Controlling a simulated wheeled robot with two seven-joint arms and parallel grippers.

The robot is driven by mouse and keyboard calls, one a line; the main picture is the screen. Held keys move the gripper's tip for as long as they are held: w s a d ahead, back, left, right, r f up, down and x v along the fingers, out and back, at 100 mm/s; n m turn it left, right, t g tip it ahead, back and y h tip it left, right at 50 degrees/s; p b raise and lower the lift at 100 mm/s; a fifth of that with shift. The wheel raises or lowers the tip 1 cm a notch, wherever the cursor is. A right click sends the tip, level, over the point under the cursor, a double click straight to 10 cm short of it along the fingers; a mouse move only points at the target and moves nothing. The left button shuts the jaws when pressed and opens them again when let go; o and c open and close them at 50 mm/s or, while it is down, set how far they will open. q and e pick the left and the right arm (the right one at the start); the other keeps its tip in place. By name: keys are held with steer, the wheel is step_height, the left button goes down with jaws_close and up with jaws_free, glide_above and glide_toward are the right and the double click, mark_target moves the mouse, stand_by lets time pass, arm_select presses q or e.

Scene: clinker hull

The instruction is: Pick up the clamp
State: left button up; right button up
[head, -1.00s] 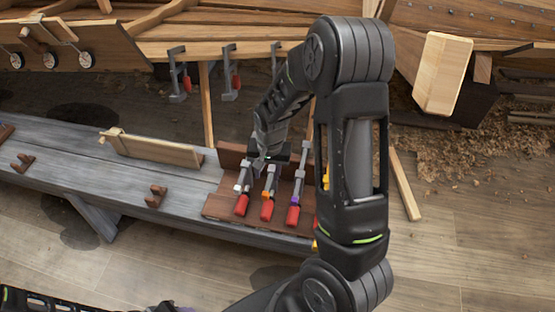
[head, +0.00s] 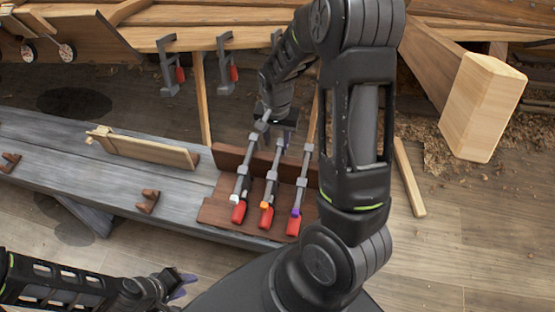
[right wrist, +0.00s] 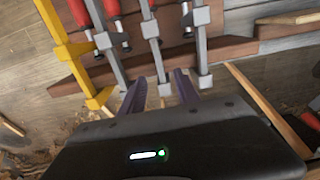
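Three grey bar clamps with red handles lean in a row on a brown wooden rack (head: 215,212). The left clamp (head: 243,180) has a white mark, the middle clamp (head: 271,183) an orange mark, the right clamp (head: 300,185) a purple mark. A yellow clamp (right wrist: 68,45) shows in the right wrist view. My right gripper (right wrist: 160,92) is open at the clamps' upper ends. Its purple fingers are spread either side of the middle clamp's bar, apart from it. My left gripper (head: 182,284) is low at the left, away from the clamps; its opening is unclear.
The rack stands on a long grey bench (head: 60,150) with a plank piece (head: 150,150) and small brown pegs. More clamps (head: 170,70) hang on the hull (head: 190,38) behind. A pale wood block (head: 482,108) is at the right. Shavings lie on the floor.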

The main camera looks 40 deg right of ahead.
mark_target(277, 156)
steer(key=shift+f, duration=1.35)
step_height(277, 156, down, 5)
steer(key=shift+w+d+f+p, duration=0.1)
steer(key=shift+d+p, duration=0.05)
steer(key=shift+p, duration=0.15)
steer(key=shift+c, duration=0.5)
jaws_close()
stand_by(0.5)
